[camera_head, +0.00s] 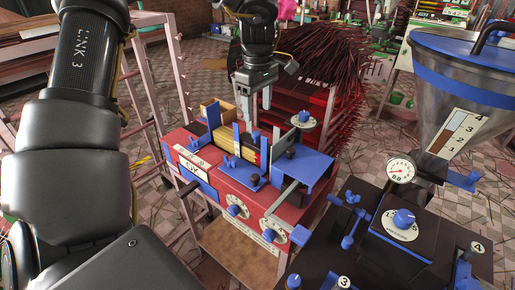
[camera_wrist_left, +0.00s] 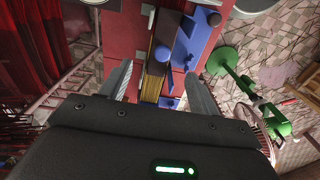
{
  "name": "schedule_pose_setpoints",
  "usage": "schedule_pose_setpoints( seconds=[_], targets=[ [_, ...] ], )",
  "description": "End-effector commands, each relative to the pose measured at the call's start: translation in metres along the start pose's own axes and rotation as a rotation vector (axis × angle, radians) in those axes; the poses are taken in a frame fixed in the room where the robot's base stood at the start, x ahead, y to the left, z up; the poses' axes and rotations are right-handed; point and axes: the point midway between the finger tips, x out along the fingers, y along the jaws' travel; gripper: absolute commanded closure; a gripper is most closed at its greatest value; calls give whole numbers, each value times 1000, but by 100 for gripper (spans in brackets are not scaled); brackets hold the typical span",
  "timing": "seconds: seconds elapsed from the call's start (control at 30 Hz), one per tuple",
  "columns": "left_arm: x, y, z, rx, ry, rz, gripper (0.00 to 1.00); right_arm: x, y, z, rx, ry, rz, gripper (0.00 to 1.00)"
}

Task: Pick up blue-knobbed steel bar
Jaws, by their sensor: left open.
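A red extruder machine (camera_head: 225,190) with blue fittings stands in the middle of the head view. A pale steel bar (camera_head: 283,196) lies slanting across its front right side; I cannot tell for certain whether its knob is blue. My right gripper is not in view.
A dark machine (camera_head: 375,240) with a gauge (camera_head: 400,170) and a steel hopper (camera_head: 455,90) stands at right. A pink rack (camera_head: 160,85) is at left. Bundles of dark red sticks (camera_head: 320,60) stand behind. A green stand (camera_wrist_left: 222,60) shows in the wrist view.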

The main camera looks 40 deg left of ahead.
Motion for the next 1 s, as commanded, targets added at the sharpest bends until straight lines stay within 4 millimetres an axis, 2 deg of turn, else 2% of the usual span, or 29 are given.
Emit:
schedule_pose_setpoints(
  seconds=[0.17, 0.33, 0.57, 0.83, 1.0],
  targets=[
    [30, -1, 0, 0, 0, -3, 38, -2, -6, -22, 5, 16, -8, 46],
    [49, 0, 0, 1, 0, -2, 38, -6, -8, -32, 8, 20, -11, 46],
    [55, 0, 0, 0, 0, 0, 38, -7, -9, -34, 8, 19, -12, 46],
    [92, -4, 0, 0, 1, -4, 38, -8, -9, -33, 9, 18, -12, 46],
    [104, -3, 0, 0, 0, -1, 38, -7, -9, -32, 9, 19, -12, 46]
  ],
)
